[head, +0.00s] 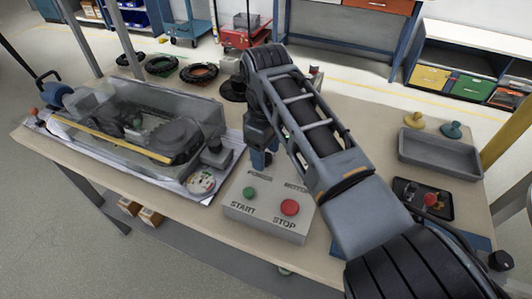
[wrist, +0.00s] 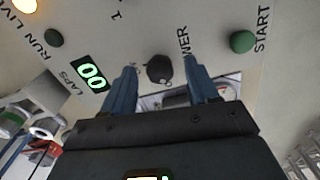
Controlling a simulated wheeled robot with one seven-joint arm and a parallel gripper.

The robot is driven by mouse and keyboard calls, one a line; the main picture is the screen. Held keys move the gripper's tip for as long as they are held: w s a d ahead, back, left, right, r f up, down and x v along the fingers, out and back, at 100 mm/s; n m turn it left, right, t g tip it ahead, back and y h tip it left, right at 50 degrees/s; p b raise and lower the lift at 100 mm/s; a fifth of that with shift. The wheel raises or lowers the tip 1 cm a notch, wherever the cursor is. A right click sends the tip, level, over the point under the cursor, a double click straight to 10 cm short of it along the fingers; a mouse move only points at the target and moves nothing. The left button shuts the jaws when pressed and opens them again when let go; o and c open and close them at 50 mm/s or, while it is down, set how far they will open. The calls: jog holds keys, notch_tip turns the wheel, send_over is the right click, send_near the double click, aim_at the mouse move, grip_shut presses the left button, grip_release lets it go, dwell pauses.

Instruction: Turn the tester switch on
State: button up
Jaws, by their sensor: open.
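The tester is a grey control box (head: 250,218) on the table, with a green START button (head: 249,192) and a red STOP button (head: 290,207). In the wrist view, a dark round switch knob (wrist: 159,69) sits on its panel next to a partly hidden label ending in "WER". My gripper (wrist: 160,78) is open, with one blue finger on each side of the knob; I cannot tell whether they touch it. In the head view my gripper (head: 262,160) is low over the back of the box, and my arm hides the knob.
A clear-covered machine (head: 150,125) stands close on the left. The wrist view shows a lit "00" display (wrist: 91,74), a START button (wrist: 243,41) and a yellow lamp (wrist: 25,5). A grey tray (head: 440,155) and a black joystick plate (head: 425,200) are on the right.

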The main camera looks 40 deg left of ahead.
aim_at(266, 156)
notch_tip(266, 156, up, 7)
jog(key=shift+f+b, duration=0.15)
jog(key=shift+b, duration=0.2)
dwell(0.4)
